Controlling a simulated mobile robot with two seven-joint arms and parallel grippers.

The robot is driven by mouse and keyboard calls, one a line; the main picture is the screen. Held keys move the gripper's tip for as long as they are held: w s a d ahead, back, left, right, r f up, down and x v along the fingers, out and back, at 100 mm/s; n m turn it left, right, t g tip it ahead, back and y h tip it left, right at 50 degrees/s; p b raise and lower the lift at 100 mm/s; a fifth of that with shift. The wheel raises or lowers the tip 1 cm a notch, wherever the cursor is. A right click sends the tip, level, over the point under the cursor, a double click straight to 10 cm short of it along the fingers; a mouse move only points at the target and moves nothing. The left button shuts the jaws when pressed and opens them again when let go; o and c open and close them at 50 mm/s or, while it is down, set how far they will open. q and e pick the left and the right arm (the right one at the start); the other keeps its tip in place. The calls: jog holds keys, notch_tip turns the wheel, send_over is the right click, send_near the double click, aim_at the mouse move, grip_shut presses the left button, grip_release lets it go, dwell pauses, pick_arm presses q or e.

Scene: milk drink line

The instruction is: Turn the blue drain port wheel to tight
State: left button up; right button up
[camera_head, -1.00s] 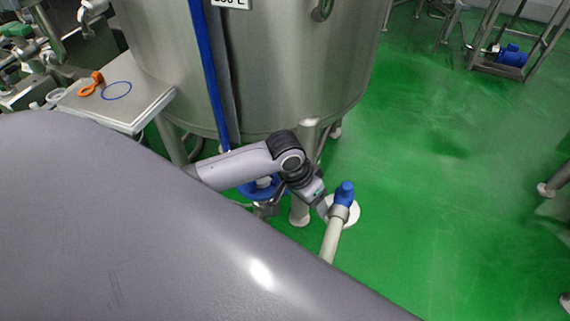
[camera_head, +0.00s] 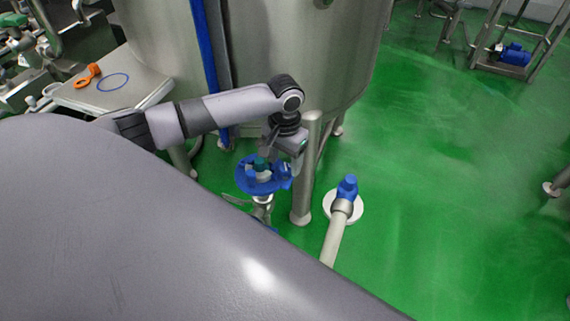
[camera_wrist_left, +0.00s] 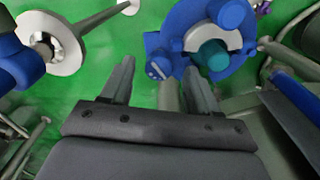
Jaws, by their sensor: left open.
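The blue wheel (camera_head: 243,180) sits low beside the tank leg, on a metal fitting, with a teal piece and a pale ring at its middle. In the left wrist view the blue wheel (camera_wrist_left: 180,20) is at the top, right of centre, partly cut off by the frame edge. My left gripper (camera_head: 287,148) is above the wheel's right side in the head view and hides part of it. In the wrist view my left gripper (camera_wrist_left: 160,78) is open and empty, with one finger overlapping the wheel's lower edge. Contact cannot be told. My right gripper is not in view.
A steel tank (camera_head: 290,50) stands behind on legs (camera_head: 303,185). A pipe (camera_head: 335,235) with a blue fitting (camera_head: 347,188) and white disc (camera_head: 357,207) is to the right. A side table (camera_head: 125,95) holds an orange item. Green floor at right is open.

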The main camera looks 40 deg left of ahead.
pick_arm(q)
jog(key=shift+f, duration=0.75)
jog(key=c, duration=1)
jog(key=shift+c, duration=0.2)
jog(key=shift+r, duration=0.1)
